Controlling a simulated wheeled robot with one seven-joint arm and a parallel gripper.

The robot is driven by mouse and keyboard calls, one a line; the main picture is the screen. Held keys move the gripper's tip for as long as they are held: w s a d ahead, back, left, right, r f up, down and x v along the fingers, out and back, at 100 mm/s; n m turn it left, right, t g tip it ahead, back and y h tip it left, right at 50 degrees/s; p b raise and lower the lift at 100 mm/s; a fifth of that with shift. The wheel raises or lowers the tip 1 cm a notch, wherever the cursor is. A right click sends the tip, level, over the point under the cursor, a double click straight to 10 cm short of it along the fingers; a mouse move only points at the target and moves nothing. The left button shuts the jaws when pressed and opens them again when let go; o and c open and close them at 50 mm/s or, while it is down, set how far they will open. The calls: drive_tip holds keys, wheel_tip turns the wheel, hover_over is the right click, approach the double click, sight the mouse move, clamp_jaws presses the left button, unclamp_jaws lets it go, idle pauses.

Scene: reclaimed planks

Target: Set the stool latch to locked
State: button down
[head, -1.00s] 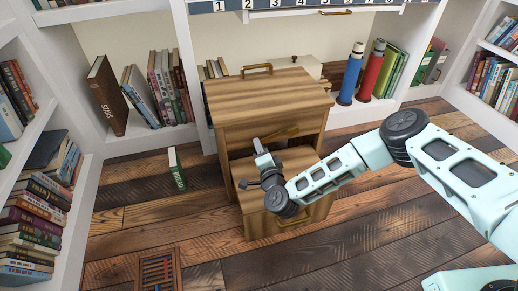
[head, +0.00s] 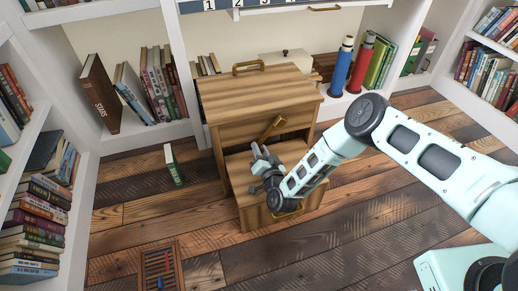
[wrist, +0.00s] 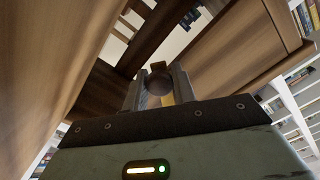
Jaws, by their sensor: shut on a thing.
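The wooden step stool (head: 252,98) stands in the middle of the floor, with a lower step (head: 240,182) out in front. Its brass latch lever (head: 271,128) is on the front face under the top, slanting from lower left to upper right. My gripper (head: 262,151) is at the lever's lower end, above the lower step. In the wrist view, the fingers of my gripper (wrist: 161,80) are shut on the rounded end of the latch lever (wrist: 159,85). Any lock marking is not visible.
A green book (head: 173,165) stands on the floor left of the stool. A framed rack (head: 160,268) lies at the front left. Bookshelves (head: 110,140) line the sides and back. Blue (head: 338,68) and red (head: 361,65) bottles stand behind right. Plank floor is clear at front.

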idle(0.4)
drive_tip(key=c, duration=1.2)
unclamp_jaws()
drive_tip(key=shift+s, duration=0.15)
drive_tip(key=p+v, duration=0.5)
drive_tip(key=v, duration=1.2)
drive_tip(key=shift+s+d+p, duration=0.1)
drive_tip(key=shift+p, duration=0.3)
